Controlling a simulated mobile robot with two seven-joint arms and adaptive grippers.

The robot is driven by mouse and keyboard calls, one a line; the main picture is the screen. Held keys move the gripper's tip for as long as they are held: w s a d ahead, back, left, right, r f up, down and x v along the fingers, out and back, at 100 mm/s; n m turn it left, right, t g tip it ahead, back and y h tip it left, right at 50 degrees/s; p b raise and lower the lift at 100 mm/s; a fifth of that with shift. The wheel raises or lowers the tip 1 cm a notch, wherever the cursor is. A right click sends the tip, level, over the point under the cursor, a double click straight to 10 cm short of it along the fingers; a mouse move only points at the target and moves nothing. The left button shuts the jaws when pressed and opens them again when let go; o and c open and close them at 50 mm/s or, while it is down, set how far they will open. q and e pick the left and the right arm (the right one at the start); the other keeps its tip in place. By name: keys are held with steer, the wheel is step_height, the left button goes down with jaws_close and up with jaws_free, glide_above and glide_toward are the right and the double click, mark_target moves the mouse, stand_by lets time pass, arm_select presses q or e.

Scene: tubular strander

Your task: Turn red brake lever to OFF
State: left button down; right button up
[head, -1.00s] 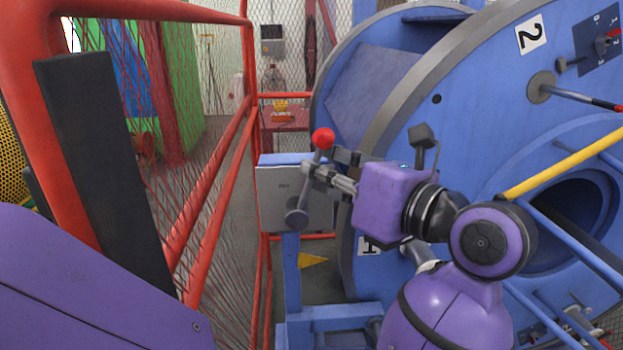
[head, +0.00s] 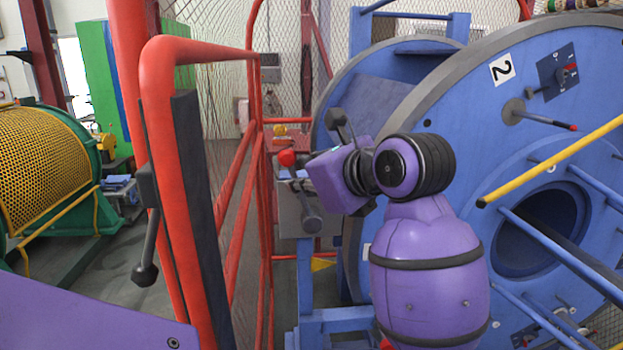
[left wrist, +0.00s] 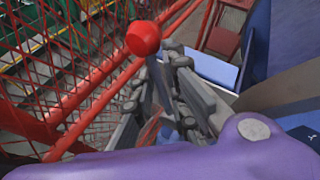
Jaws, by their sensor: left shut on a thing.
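The red brake lever has a red ball knob (head: 287,158) and a grey hub (head: 312,222) on a grey box. The lever leans up and to the left from its hub. My left gripper (left wrist: 160,85) is shut on the lever's shaft, below the knob. In the left wrist view the red knob (left wrist: 143,38) stands above the grey fingers. In the head view my purple wrist hides most of the fingers and part of the box. No OFF marking is readable. My right gripper is not in view.
A red mesh gate frame (head: 160,130) with a black strip stands close on the left. The large blue wheel (head: 470,140) fills the right, with a yellow bar (head: 550,160) jutting out. A yellow perforated guard (head: 40,155) is at far left. Floor between them looks clear.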

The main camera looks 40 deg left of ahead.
arm_select(q)
steer(key=shift+s+a+r+n+t+h, duration=0.1)
steer(key=shift+s+a+n+t+h, duration=0.25)
steer(key=shift+s+n+h, duration=0.2)
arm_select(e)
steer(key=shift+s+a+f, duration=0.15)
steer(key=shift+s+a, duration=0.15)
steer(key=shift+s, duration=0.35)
arm_select(q)
steer(key=shift+a, duration=0.1)
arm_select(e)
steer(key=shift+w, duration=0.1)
arm_select(q)
steer(key=c, duration=1.8)
jaws_free()
steer(key=shift+s, duration=0.1)
steer(key=shift+c, duration=0.2)
steer(key=shift+s+a, duration=0.1)
steer(key=shift+a, duration=0.05)
steer(key=shift+f, duration=0.2)
